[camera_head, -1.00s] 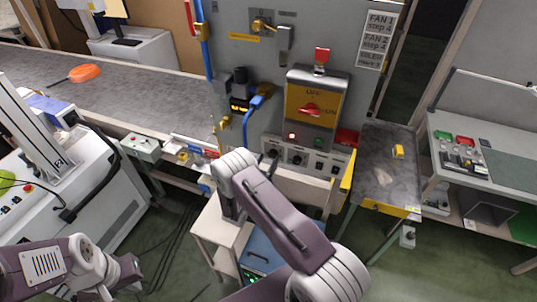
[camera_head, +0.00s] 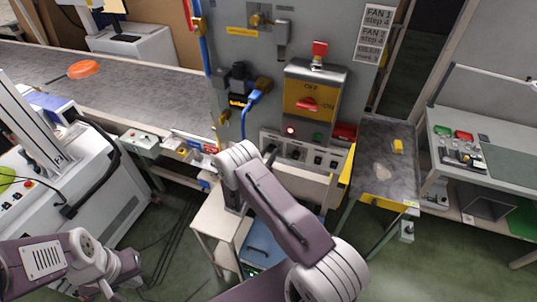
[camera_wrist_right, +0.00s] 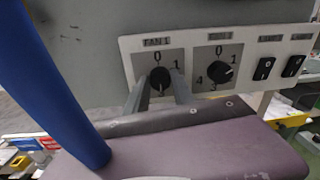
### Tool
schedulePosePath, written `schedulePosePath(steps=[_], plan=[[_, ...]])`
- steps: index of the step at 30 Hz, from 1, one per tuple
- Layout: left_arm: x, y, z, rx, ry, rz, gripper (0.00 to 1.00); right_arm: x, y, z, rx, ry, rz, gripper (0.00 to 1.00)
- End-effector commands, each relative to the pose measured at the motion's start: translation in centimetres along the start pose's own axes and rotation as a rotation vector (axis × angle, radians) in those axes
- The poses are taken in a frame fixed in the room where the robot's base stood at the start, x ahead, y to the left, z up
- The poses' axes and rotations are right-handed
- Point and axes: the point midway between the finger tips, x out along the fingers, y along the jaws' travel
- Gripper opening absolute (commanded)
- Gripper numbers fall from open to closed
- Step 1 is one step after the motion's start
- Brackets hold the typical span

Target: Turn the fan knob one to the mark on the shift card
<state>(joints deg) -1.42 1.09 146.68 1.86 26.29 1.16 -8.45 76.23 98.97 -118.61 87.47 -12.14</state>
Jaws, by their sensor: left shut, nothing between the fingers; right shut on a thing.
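The black FAN 1 knob (camera_wrist_right: 160,78) is on a pale control strip in the right wrist view, with a 0 above it and a 1 at its upper right. My right gripper (camera_wrist_right: 160,92) is shut on it, one finger on each side. The fingers hide its lower marks, and I cannot tell its exact setting. In the head view my right gripper (camera_head: 271,153) is at the strip, partly hidden by my wrist. The white shift card (camera_head: 371,33) hangs at upper right; its FAN 1 line seems to read step 4. My left gripper (camera_head: 128,264) is shut and empty at lower left.
The FAN 2 knob (camera_wrist_right: 220,72) and black rocker switches (camera_wrist_right: 264,69) are right of FAN 1. A thick blue cable (camera_wrist_right: 50,90) crosses the wrist view's left side. Above the strip is a yellow panel with a red switch (camera_head: 306,104). A conveyor (camera_head: 130,86) runs left.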

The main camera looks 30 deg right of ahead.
Motion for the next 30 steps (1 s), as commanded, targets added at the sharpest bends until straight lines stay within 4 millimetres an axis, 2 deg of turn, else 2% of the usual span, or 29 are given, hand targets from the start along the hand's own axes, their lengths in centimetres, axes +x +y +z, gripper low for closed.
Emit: schedulePosePath(steps=[11,30], plan=[[3.0,-0.1,0.3,0.000,0.000,0.000,0.00,0.0,0.1,-0.3,0.295,0.014,0.004,0.00],[9.7,-0.2,1.0,0.000,0.000,0.000,0.00,0.0,-0.1,-0.3,0.840,0.044,0.010,0.00]])
